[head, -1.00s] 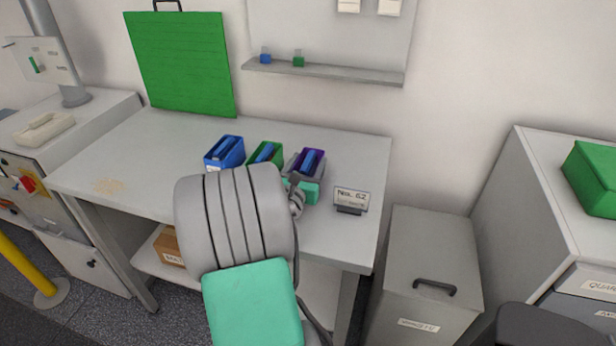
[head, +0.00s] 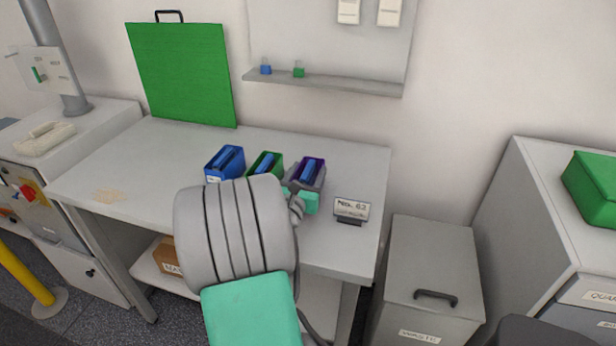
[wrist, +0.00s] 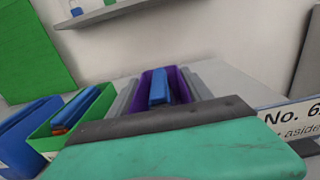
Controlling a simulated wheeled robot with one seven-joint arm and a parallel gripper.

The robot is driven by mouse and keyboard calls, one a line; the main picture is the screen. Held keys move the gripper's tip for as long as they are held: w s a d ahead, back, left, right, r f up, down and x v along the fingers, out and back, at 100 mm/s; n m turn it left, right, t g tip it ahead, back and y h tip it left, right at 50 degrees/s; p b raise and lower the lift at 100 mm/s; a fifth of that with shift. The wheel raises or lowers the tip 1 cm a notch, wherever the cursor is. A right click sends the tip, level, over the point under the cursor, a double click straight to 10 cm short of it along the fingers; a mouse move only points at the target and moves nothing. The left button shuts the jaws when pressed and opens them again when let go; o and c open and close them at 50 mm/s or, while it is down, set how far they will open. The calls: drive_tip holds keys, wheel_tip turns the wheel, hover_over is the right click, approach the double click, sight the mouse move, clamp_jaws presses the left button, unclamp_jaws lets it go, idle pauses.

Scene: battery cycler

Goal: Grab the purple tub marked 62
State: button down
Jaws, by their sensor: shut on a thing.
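The purple tub (head: 316,161) stands on the table as the rightmost of three tubs, with a blue item inside it. In the wrist view the purple tub (wrist: 174,79) sits between the two grey fingers of my gripper (wrist: 160,91), which is shut on it. My gripper (head: 305,183) also shows in the head view, reaching the tub from the front. The tub's front and any number on it are hidden by my gripper. A sign reading "No. 62" (head: 351,207) stands on the table to the right.
A green tub (head: 278,157) and a blue tub (head: 212,170) stand to the left of the purple one, the green one close by. A green board (head: 182,75) leans at the wall. A shelf (head: 330,86) hangs above the table. A waste bin (head: 430,260) stands right of the table.

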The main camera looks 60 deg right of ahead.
drive_tip(key=shift+r, duration=0.65)
wheel_tip(320, 180, up, 2)
drive_tip(key=shift+r+p, duration=0.1)
drive_tip(key=shift+p, duration=0.45)
drive_tip(key=s+a+r+p, duration=0.8)
drive_tip(key=s+a+r, duration=0.1)
drive_tip(key=s, duration=0.1)
drive_tip(key=shift+a+r+p, duration=0.15)
drive_tip(key=shift+a+p, duration=0.15)
drive_tip(key=shift+a, duration=0.05)
